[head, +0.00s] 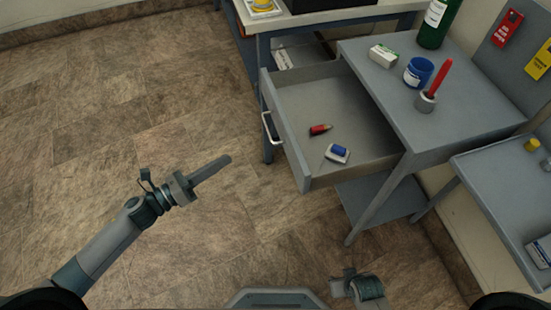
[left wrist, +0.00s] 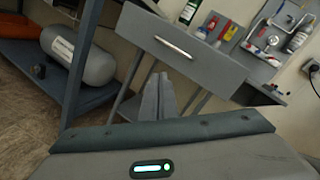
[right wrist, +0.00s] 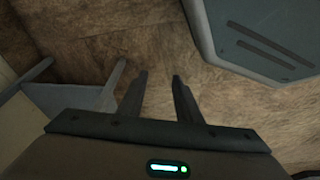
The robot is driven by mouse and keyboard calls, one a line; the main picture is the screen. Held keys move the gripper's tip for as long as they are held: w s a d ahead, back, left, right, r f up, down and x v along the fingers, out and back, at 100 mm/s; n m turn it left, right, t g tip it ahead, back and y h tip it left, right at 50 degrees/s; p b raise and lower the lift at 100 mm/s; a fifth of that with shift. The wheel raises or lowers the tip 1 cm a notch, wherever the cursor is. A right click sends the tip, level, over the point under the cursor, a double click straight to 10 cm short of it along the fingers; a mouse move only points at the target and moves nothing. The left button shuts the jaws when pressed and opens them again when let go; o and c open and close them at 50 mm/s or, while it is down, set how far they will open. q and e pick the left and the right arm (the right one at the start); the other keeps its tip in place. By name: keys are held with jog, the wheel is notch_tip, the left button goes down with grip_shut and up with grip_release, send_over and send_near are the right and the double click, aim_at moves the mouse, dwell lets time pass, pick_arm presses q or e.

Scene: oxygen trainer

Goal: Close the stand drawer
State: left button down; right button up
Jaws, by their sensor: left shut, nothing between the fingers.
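The stand drawer (head: 287,140) is pulled well out of the grey stand (head: 433,123) in the head view, its front facing left. Its handle (head: 268,128) is a pale bar on that front. A small red item (head: 320,130) and a blue-and-white item (head: 338,152) lie inside. In the left wrist view the drawer front (left wrist: 190,50) and handle (left wrist: 173,47) show beyond the fingers. My left gripper (head: 229,158) is shut, empty and apart from the drawer, left of the handle. My right gripper (right wrist: 160,76) is open and empty, low over the floor.
A workbench (head: 330,20) stands behind, a side table (head: 490,180) at right. The floor (head: 130,110) at left is clear.

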aim_at(290, 155)
pick_arm(q)
jog(key=s+d+r+m+g+h, duration=0.2)
jog(key=s+r+m+g, duration=0.2)
jog(key=m, duration=0.7)
jog(key=shift+s+g+h+b, duration=0.4)
jog(key=shift+s+g, duration=0.15)
jog(key=shift+g, duration=0.45)
pick_arm(e)
jog(key=shift+s+r+g, duration=0.25)
jog(key=shift+r+g, duration=0.05)
jog(key=shift+r, duration=0.55)
pick_arm(q)
jog(key=shift+w+d, duration=0.1)
jog(key=shift+d, duration=0.1)
